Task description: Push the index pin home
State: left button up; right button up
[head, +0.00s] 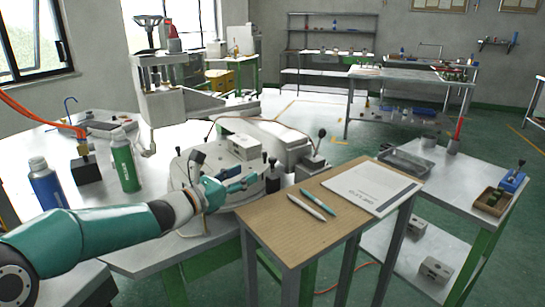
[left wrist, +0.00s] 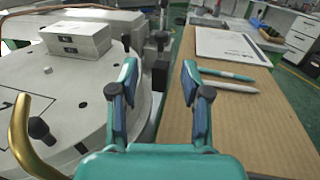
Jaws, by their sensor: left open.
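My left gripper (head: 246,182) is open and empty over the right edge of the round indexing table (head: 178,172). In the left wrist view its two fingers (left wrist: 157,78) stand apart with a gap between them. A black-knobbed pin on a dark block (head: 272,180) stands just beyond the fingertips; it looks like the index pin, though I cannot be sure. In the left wrist view a black knob on a dark block (left wrist: 160,72) shows beyond the gap between the fingers, apart from them. How far the pin sits in is not visible. My right gripper is not in view.
A pale two-part block (left wrist: 76,40) lies on the round table. A black-ball lever (head: 321,134) stands at its right. The wooden-topped table (head: 275,218) with pens and a clipboard (head: 372,188) is close on the right. Bottles (head: 125,162) stand left.

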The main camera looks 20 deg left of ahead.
aim_at(270, 160)
pick_arm(q)
jog(key=p+x, duration=0.3)
jog(key=x, duration=0.7)
jog(key=shift+d+r, duration=0.1)
jog(key=shift+d, duration=0.05)
jog(key=shift+w+d, duration=0.25)
jog(key=shift+w, duration=0.45)
grip_shut()
